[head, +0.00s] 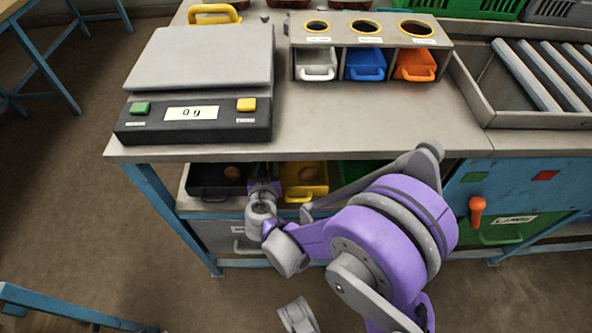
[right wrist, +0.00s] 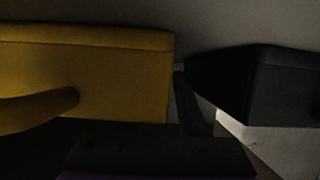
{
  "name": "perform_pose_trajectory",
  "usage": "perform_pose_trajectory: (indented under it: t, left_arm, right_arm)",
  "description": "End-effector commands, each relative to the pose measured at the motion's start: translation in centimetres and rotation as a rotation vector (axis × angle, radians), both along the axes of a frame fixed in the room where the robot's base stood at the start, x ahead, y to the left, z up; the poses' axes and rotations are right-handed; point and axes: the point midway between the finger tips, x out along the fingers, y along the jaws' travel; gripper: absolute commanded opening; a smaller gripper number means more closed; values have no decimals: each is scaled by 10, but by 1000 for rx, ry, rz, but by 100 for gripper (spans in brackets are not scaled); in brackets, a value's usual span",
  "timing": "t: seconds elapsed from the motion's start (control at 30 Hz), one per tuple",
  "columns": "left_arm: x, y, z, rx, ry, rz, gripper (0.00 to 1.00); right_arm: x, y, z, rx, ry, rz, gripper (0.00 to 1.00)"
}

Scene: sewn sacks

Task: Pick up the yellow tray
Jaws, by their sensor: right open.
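The yellow tray (head: 304,181) sits on the low shelf under the worktop, with a brown item in it. In the right wrist view, the yellow tray (right wrist: 125,75) fills the left side, its handle (right wrist: 35,108) sticking out. My right gripper (head: 262,187) is at the shelf front, between the black tray (head: 205,188) and the yellow tray. It is open, with nothing seen between its fingers. Its dark edge (right wrist: 160,158) shows low in the right wrist view. Whether it touches the yellow tray cannot be told. My left gripper is not in view.
The black tray also shows in the right wrist view (right wrist: 265,85). A dark green tray (head: 358,172) is partly hidden behind my arm. The worktop (head: 330,125) overhangs the shelf and carries a scale (head: 195,85) and a bin rack (head: 440,50). A blue leg (head: 175,215) stands left.

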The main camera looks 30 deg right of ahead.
Motion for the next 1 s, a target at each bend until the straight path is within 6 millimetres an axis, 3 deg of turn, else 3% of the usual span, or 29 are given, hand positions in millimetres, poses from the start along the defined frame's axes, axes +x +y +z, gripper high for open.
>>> perform_pose_trajectory:
  t: [0.23, 0.47, 0.5, 1.0]
  left_arm:
    - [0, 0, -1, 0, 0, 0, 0]
    - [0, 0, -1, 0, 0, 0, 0]
    - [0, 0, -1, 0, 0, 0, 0]
    - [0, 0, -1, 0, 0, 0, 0]
  right_arm:
    - [4, -2, -1, 0, 0, 1, 41]
    - [3, -2, -1, 0, 0, 1, 2]
    - [3, -2, -1, 0, 0, 1, 0]
    - [3, -2, -1, 0, 0, 0, 0]
